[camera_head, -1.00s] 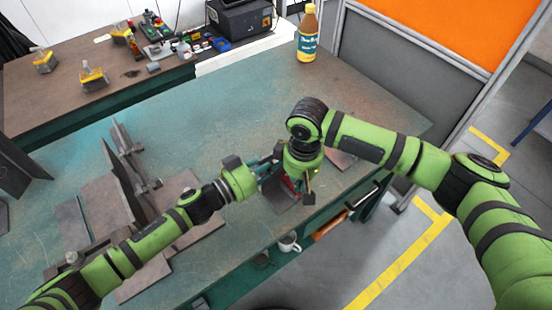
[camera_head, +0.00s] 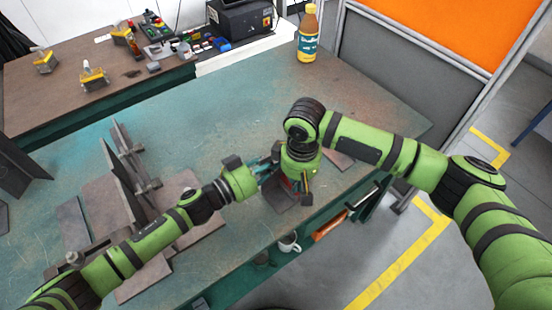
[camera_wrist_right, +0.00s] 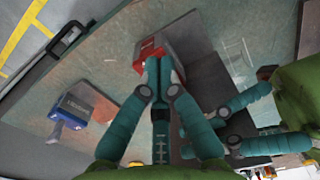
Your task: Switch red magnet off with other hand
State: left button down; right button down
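The red magnet (camera_wrist_right: 153,50) sits at the top middle of the right wrist view, against a dark metal plate (camera_wrist_right: 190,45). In the head view a bit of its red (camera_head: 290,185) shows beneath my right wrist. My right gripper (camera_wrist_right: 158,66) has its teal fingers together, tips at the near side of the red magnet. I cannot see whether anything is between them. My left gripper (camera_wrist_right: 187,140) reaches in from the right in that view, fingertips close to the dark plate. Whether it grips anything is unclear. In the head view my left gripper (camera_head: 268,168) is beside my right wrist.
A blue magnet-like block (camera_wrist_right: 80,106) lies left of my right gripper in the wrist view. Metal plates and a fixture (camera_head: 130,180) stand on the left of the green table (camera_head: 230,120). A bottle (camera_head: 308,35) stands at the far edge. A mug (camera_head: 289,244) is below the front edge.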

jog(key=shift+s+d+r, duration=0.1)
jog(key=shift+s+d, duration=0.1)
jog(key=shift+d, duration=0.05)
notch_tip(320, 180, up, 7)
dwell(0.8)
dwell(0.6)
notch_tip(320, 180, up, 12)
dwell(0.5)
